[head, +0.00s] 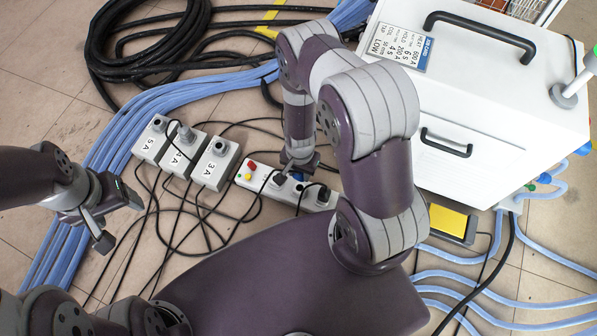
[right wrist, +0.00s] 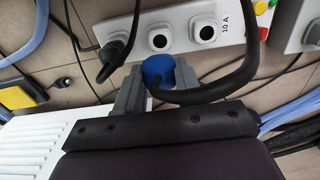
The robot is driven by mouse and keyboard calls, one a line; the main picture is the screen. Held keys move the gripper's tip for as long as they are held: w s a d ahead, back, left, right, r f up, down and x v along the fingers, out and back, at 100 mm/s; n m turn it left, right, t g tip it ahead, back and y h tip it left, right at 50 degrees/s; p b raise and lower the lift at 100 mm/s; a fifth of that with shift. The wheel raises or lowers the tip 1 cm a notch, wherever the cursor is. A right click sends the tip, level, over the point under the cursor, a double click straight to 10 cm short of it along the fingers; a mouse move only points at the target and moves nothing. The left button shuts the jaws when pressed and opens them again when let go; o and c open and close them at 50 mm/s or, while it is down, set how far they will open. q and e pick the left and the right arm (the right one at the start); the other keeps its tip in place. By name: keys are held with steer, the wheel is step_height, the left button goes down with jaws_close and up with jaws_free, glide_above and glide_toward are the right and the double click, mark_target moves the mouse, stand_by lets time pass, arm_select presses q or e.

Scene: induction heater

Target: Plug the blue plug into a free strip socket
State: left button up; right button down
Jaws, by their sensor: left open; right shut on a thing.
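The blue plug (right wrist: 158,70) is between the grey fingers of my right gripper (right wrist: 158,88), which is shut on it. A black cable runs from the plug to the right. The white strip (right wrist: 180,36), marked 10 A, lies just beyond the plug. Two open sockets show, a middle one (right wrist: 158,41) nearest the plug and one by the label (right wrist: 207,32). A black plug (right wrist: 116,52) sits at the left. I cannot tell whether the blue plug touches the strip. In the head view my right gripper (head: 298,168) is over the strip (head: 240,179). My left gripper (head: 115,221) is open and empty, far left.
Grey boxes marked 5 A (head: 153,145), 4 A (head: 183,154) and 3 A (head: 214,165) stand left of the strip. Black cables tangle around them. Blue hoses (head: 120,125) run behind. A white cabinet (head: 480,100) stands at the right, with a yellow-topped pedal (head: 449,220) nearby.

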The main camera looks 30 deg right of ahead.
steer(key=b, duration=0.7)
glide_above(300, 184)
steer(key=s, duration=0.1)
steer(key=shift+a+f, duration=0.2)
steer(key=shift+f, duration=1.55)
steer(key=shift+a+f, duration=0.15)
steer(key=shift+f, duration=1.8)
steer(key=shift+f+b, duration=0.9)
steer(key=shift+f, duration=0.3)
